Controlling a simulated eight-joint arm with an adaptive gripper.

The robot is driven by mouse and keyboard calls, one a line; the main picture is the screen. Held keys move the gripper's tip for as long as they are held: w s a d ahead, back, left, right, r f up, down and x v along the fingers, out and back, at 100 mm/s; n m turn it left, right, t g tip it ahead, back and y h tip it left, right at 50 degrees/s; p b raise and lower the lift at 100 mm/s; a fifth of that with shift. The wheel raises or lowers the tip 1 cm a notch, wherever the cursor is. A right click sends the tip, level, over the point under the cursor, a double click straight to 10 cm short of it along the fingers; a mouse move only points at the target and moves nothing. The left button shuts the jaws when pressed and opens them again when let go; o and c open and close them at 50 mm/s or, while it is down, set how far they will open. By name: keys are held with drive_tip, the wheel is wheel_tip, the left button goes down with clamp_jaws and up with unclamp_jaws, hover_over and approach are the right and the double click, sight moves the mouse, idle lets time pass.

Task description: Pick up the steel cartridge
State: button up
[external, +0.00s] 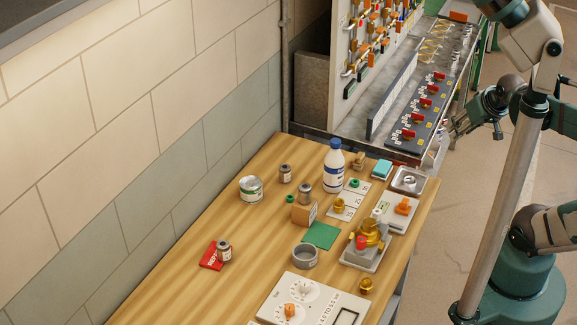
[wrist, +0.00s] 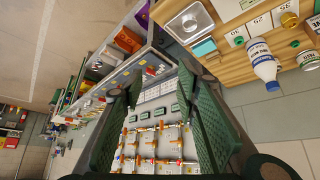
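A small steel cylinder (external: 409,181) stands in a shallow metal tray (external: 396,187) at the table's far right corner; it may be the steel cartridge. In the wrist view it shows (wrist: 188,21) at the top, in the tray (wrist: 172,32). Two small grey containers (external: 285,173) (external: 305,192) stand left of the white bottle, and another (external: 224,251) stands by a red card. I cannot tell for certain which is the cartridge. My gripper (external: 474,126) is right of the table, near the rack, apart from these things. Its green fingers (wrist: 157,82) are spread and empty.
A white bottle with a blue cap (external: 333,165), a brass valve assembly (external: 368,238), a grey ring (external: 305,256) and a white panel (external: 301,301) crowd the wooden table (external: 180,208). A valve rack (external: 419,100) stands behind. The table's left part is mostly clear.

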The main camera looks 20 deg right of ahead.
drive_tip(key=w+a+r+n+g+y+p, duration=0.1)
drive_tip(key=w+a+r+n, duration=0.15)
drive_tip(key=w+a, duration=0.4)
drive_tip(key=w+a+r+n+g+y+p, duration=0.1)
drive_tip(key=w+a+r+n, duration=0.15)
drive_tip(key=a, duration=0.75)
drive_tip(key=w+a+f+n+g+p, duration=0.1)
drive_tip(key=w+a+n, duration=0.1)
drive_tip(key=a, duration=0.8)
drive_tip(key=w+a+f+n+g+p, duration=0.1)
drive_tip(key=w+a+f+n, duration=0.15)
drive_tip(key=a, duration=0.75)
drive_tip(key=n+g+h+p, duration=0.2)
drive_tip(key=n+g, duration=0.1)
drive_tip(key=n, duration=0.6)
hover_over(223, 242)
drive_tip(key=shift+m, duration=0.25)
wheel_tip(223, 242, down, 16)
drive_tip(key=shift+d+f, duration=0.1)
drive_tip(key=shift+f, duration=0.15)
drive_tip(key=shift+s+f, duration=0.1)
